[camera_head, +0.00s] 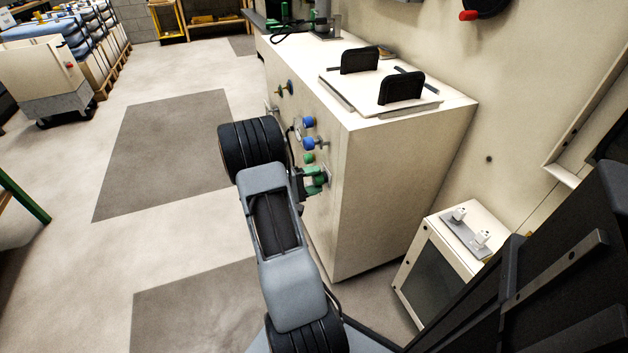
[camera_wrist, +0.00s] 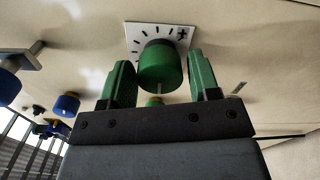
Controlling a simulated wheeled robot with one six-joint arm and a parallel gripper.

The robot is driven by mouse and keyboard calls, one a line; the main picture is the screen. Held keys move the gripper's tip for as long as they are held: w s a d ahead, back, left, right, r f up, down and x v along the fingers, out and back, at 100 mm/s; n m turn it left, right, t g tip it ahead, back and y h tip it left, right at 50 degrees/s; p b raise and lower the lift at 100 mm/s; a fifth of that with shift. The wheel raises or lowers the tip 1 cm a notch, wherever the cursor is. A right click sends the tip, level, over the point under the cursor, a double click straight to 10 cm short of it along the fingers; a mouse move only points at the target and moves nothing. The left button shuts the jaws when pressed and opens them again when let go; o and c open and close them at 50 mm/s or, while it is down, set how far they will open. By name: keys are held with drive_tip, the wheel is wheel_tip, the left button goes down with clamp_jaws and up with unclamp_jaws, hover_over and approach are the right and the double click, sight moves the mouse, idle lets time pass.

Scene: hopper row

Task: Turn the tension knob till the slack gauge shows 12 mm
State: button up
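A green round knob (camera_wrist: 160,66) stands out from a white square plate (camera_wrist: 184,34) with black tick marks and a plus sign, in the wrist view. I take it to be the tension knob. My gripper (camera_wrist: 161,60) is open, with one green finger on each side of the knob and a visible gap on both sides. In the head view my gripper (camera_head: 312,180) is at the front face of the cream cabinet (camera_head: 390,190), partly hidden by my arm. I cannot make out a slack gauge or its reading in either view.
Blue knobs (camera_head: 308,122) and a smaller green knob (camera_head: 308,158) sit near my gripper on the cabinet face. A low cream box (camera_head: 432,262) stands right of the cabinet.

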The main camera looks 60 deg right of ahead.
drive_tip(key=shift+o, duration=1)
drive_tip(key=shift+w+a, duration=0.1)
drive_tip(key=p+v, duration=0.1)
drive_tip(key=v, duration=1.2)
drive_tip(key=shift+w+a+p, duration=0.2)
drive_tip(key=shift+p, duration=0.2)
